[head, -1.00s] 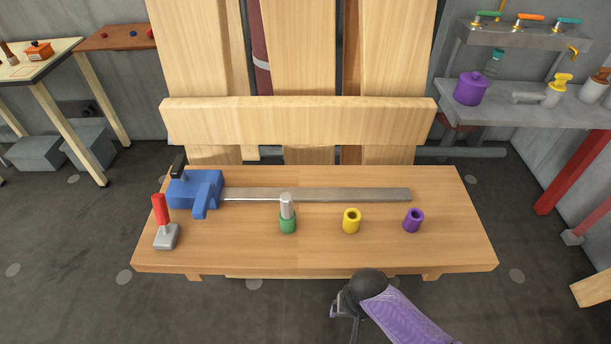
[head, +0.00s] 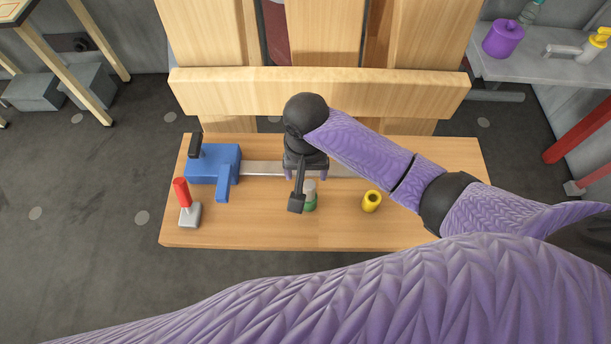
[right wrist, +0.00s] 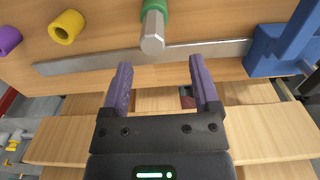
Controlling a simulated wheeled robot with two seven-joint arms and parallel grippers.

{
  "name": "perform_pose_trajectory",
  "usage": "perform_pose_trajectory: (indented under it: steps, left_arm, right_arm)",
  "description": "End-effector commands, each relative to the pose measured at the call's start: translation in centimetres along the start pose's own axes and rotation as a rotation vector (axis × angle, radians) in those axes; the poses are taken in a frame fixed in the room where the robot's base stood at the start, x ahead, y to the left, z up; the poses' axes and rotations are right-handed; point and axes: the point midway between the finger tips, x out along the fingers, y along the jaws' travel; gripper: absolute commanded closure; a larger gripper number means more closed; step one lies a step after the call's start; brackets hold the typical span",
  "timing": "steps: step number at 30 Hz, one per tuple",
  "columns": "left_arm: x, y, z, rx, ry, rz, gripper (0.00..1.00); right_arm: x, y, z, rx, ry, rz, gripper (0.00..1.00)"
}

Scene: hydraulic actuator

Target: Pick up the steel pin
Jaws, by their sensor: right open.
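The steel pin (head: 310,187) stands upright in a green socket (head: 311,205) on the wooden bench, partly hidden by my right wrist in the head view. In the right wrist view the hexagonal pin (right wrist: 152,35) points toward the camera, with the green socket (right wrist: 156,7) at its base. My right gripper (right wrist: 159,75) is open and empty. The pin lies beyond its fingertips, between their lines but toward the top of that view, and not touched. In the head view my right gripper (head: 306,175) hangs over the bench just behind the pin. My left gripper is out of view.
A yellow ring (head: 371,201) stands right of the pin, and a purple ring (right wrist: 8,40) shows in the wrist view. A blue clamp (head: 213,166) with a flat steel bar (head: 262,168) lies behind. A red-handled tool (head: 185,203) is at left. A wooden backboard (head: 230,95) rises behind the bench.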

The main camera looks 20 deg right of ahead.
Motion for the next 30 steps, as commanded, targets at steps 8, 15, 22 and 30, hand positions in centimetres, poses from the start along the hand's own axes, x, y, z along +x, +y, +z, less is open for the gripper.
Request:
perform_pose_trajectory:
  steps: [8, 15, 22, 30]
  left_arm:
    - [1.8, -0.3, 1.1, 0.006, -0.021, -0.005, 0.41]
    - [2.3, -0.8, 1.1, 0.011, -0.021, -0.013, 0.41]
    - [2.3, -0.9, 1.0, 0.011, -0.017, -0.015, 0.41]
    - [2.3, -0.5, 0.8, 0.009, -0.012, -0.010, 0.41]
  right_arm:
    - [5.3, 0.7, 0.4, 0.000, -0.001, 0.002, 0.21]
    - [7.2, 0.6, 0.4, -0.002, 0.002, -0.001, 0.21]
    - [7.1, 0.6, 0.3, -0.002, 0.002, -0.001, 0.45]
    - [7.1, 0.6, 0.3, -0.001, 0.002, -0.001, 1.00]
